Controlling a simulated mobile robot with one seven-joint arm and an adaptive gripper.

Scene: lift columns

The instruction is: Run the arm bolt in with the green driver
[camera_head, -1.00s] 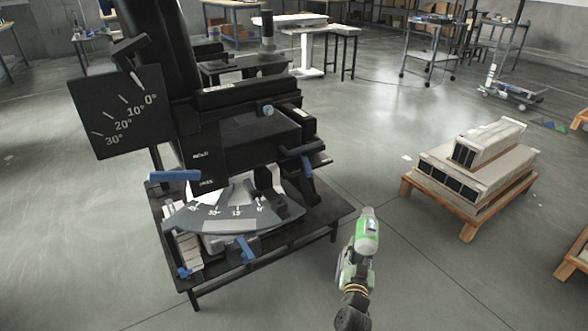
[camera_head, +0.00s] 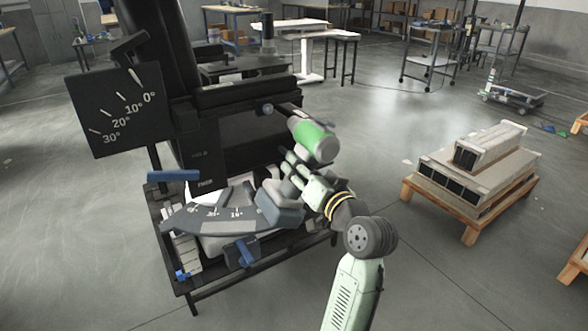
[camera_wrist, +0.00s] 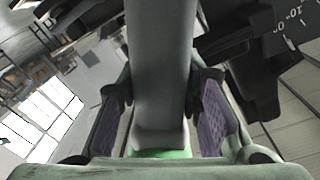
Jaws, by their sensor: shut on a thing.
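The green driver (camera_head: 313,142), with a green band and grey ends, is held up in front of the right side of the black machine (camera_head: 225,145). My gripper (camera_head: 298,172) is shut on it from below. In the wrist view the driver's grey body (camera_wrist: 160,70) stands between my two purple-padded fingers (camera_wrist: 163,112), with a green part low down. The driver's tip points toward the machine, and I cannot tell whether it touches anything. I cannot make out the arm bolt; the driver and gripper cover that side of the machine. A small round knob (camera_head: 265,109) shows on the machine's front.
An angle plate (camera_head: 118,110) stands at the machine's left, above a curved scale (camera_head: 205,219) and blue handles (camera_head: 174,176). A low pallet (camera_head: 452,208) with stacked beige beams (camera_head: 476,168) is at the right. The floor between is clear.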

